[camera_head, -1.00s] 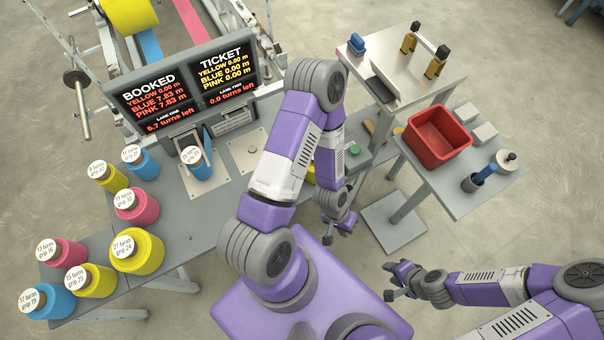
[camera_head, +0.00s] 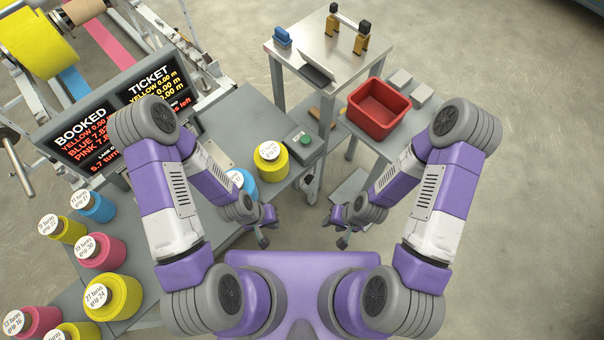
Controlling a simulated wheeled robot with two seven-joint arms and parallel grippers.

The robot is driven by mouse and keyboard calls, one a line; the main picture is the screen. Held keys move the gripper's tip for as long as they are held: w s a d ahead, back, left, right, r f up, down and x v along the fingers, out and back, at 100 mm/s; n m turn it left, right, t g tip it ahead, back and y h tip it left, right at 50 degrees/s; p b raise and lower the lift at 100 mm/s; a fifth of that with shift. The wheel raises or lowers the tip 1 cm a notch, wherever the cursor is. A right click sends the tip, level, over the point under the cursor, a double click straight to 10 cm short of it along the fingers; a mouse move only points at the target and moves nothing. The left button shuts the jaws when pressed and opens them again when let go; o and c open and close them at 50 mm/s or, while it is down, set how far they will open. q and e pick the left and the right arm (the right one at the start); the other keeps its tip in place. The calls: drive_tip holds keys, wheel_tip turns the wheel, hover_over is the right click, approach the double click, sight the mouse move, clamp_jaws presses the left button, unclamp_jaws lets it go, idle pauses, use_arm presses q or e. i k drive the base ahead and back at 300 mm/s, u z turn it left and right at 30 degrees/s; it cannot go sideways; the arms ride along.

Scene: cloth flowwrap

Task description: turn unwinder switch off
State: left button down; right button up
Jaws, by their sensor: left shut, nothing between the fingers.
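A grey box with a round green button (camera_head: 306,140) sits at the right end of the long grey bench. I cannot tell from the picture whether it is the unwinder switch; no other switch is clearly visible. My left gripper (camera_head: 266,236) is shut and empty, in front of the bench's near edge, apart from the green-button box. My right gripper (camera_head: 337,233) hangs to its right over the floor, with nothing visible in it; its finger gap is too small to judge. The unwinder frame with its yellow roll (camera_head: 35,40) stands at the upper left, partly hidden by the display.
A yellow roll (camera_head: 270,162) and a partly hidden blue roll (camera_head: 243,184) stand near the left gripper. More rolls line the left bench. The display board (camera_head: 105,115) is partly covered by my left arm. A red bin (camera_head: 377,108) stands on the right table.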

sight(308, 177)
drive_tip(key=k, duration=0.7)
drive_tip(key=u, duration=0.8)
drive_tip(key=i, duration=0.4)
drive_tip(key=z, duration=0.05)
